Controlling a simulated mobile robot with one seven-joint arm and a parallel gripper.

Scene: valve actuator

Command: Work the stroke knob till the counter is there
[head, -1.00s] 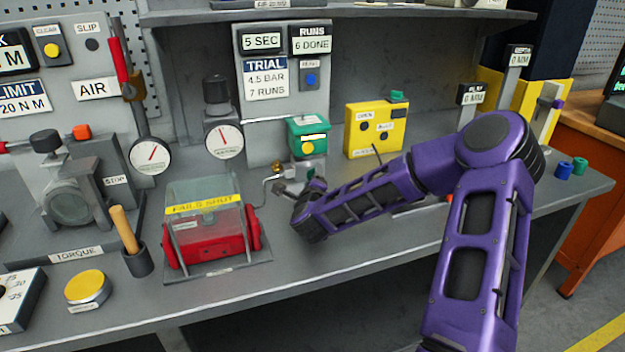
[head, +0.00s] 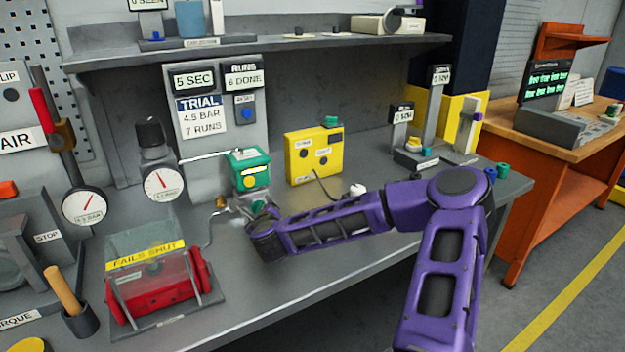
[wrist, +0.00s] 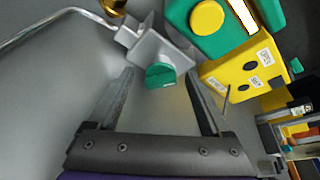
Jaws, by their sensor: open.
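A small green knob (wrist: 160,75) sits on a grey metal block (wrist: 155,45) below the green box (head: 248,170); no name shows on it, so I cannot tell if it is the stroke knob. My gripper (wrist: 158,90) is open, with a finger on either side and the green knob between and ahead of the fingertips. I see no contact. In the head view my gripper (head: 258,218) is at the block and partly hides it. The runs counter (head: 243,76) reads 6 DONE. The trial card (head: 202,117) reads 4.5 BAR, 7 RUNS.
A yellow box (head: 313,158) with knobs stands right of the green box. A clear guard (head: 146,240) marked FAILS SHUT covers red gear at left. A bent metal pipe (wrist: 45,30) runs left of the block. Bare bench (head: 290,275) lies in front.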

